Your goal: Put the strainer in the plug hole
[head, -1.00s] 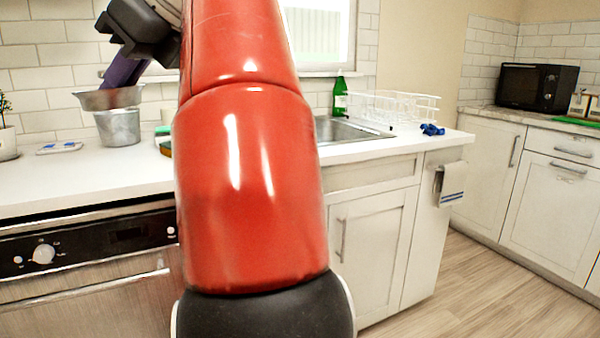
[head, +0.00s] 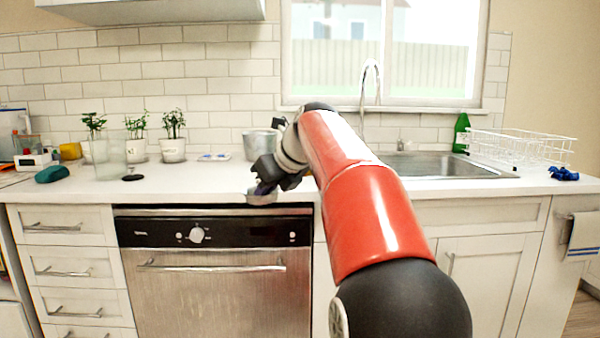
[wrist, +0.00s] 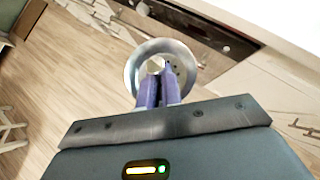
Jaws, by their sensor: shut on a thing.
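The strainer (head: 261,198) is a small round metal dish with a wide rim. My gripper (head: 266,187) is shut on it and holds it in front of the counter's front edge, above the dishwasher. In the wrist view, the strainer's rim (wrist: 133,72) shows beyond the purple fingers of my gripper (wrist: 160,82), with small holes in its bowl. The steel sink (head: 445,165) is in the counter to the right of the strainer, partly behind my arm. The plug hole is not visible.
A metal pot (head: 258,146) stands on the counter behind my gripper. A tall faucet (head: 371,90) rises behind the sink. A green bottle (head: 461,132) and white dish rack (head: 520,146) stand at its right. Potted plants stand left. The counter between is mostly clear.

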